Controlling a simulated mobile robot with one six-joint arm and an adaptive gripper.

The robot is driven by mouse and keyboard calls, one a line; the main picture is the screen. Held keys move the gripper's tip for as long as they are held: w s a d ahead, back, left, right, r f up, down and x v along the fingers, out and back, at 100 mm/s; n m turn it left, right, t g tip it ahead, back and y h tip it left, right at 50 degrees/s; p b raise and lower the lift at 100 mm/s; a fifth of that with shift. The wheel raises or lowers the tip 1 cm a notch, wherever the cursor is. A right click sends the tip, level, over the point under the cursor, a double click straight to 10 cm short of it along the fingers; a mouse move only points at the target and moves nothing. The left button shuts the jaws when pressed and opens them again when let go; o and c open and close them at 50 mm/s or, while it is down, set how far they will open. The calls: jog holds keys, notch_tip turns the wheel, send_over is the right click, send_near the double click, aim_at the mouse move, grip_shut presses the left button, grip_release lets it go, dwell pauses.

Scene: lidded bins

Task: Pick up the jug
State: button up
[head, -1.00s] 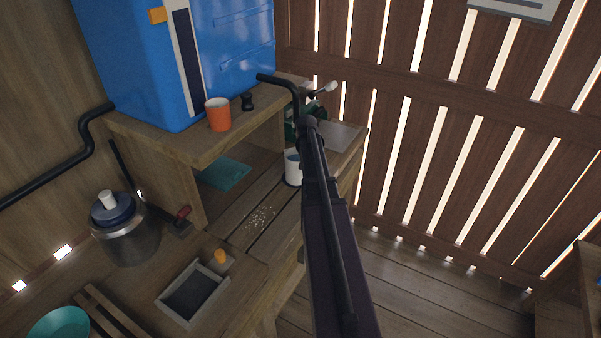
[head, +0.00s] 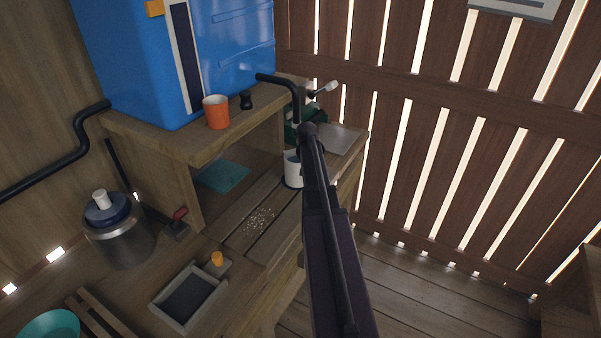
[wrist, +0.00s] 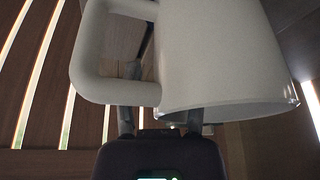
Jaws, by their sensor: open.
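The white jug (head: 292,170) stands on the lower bench slats, with its dark opening up; my arm covers its right side. In the wrist view the jug (wrist: 215,55) fills the upper right, very close, with its looped handle (wrist: 88,55) on the left. My gripper (wrist: 160,120) is open, its two dark fingers spread at the jug's handle side. The fingers' far parts are hidden behind the jug and handle, so I cannot tell whether they touch it.
A green device (head: 291,122) is behind the jug. A metal pot (head: 122,245) and tray (head: 160,302) are at lower left. The slatted wall is right.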

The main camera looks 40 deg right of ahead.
grip_shut()
jog(key=shift+w+r, duration=0.1)
jog(key=shift+r, duration=0.05)
dwell(0.4)
notch_tip(320, 180, up, 4)
jog(key=p, duration=0.4)
jog(key=s+a, duration=0.3)
jog(key=s, duration=0.4)
jog(key=s+a+p, duration=0.1)
jog(key=s+a, duration=0.2)
jog(key=s, duration=0.4)
jog(key=shift+s+a+r, duration=0.2)
jog(key=shift+s+r, duration=0.15)
jog(key=shift+s, duration=0.05)
dwell(0.3)
jog(key=shift+s+d, duration=0.15)
dwell(0.8)
